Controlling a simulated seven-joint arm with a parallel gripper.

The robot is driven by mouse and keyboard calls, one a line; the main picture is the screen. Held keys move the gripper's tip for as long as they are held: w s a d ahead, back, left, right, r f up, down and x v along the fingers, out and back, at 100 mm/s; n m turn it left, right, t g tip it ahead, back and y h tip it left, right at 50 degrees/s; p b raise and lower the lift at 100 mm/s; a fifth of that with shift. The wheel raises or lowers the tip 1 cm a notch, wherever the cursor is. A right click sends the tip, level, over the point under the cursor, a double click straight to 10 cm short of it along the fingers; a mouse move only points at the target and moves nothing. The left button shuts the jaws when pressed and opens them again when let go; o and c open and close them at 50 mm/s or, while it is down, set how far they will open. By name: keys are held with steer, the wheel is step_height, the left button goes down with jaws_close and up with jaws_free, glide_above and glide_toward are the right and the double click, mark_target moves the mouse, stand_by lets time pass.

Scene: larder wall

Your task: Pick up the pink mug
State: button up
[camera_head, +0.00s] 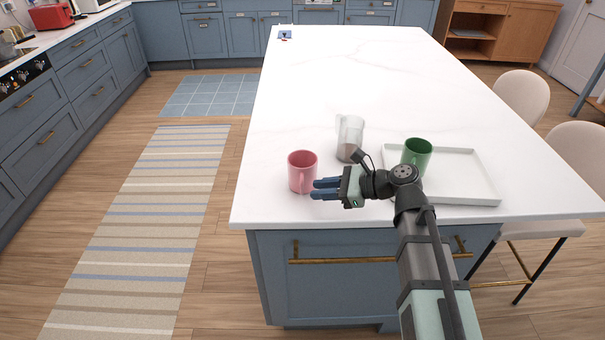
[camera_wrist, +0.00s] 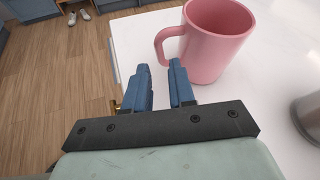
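The pink mug (camera_head: 301,170) stands upright near the front left of the white island top, its handle toward the front and my gripper. In the wrist view the pink mug (camera_wrist: 214,45) is at the top, right of centre, with its handle on its left side. My gripper (camera_head: 318,189) is low over the counter, just right of the mug's handle, pointing left. In the wrist view its blue fingers (camera_wrist: 159,66) are apart with a narrow empty gap. The handle appears just beyond the fingertips; I cannot tell whether they touch.
A clear and grey jug-like vessel (camera_head: 349,138) stands behind my gripper. A green mug (camera_head: 416,154) stands on a white tray (camera_head: 470,188) to the right, close to my arm. The island's front edge is near. The counter behind is mostly clear.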

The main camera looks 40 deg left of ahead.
mark_target(302, 190)
steer(key=shift+x, duration=2.95)
steer(key=shift+r, duration=0.1)
jaws_close()
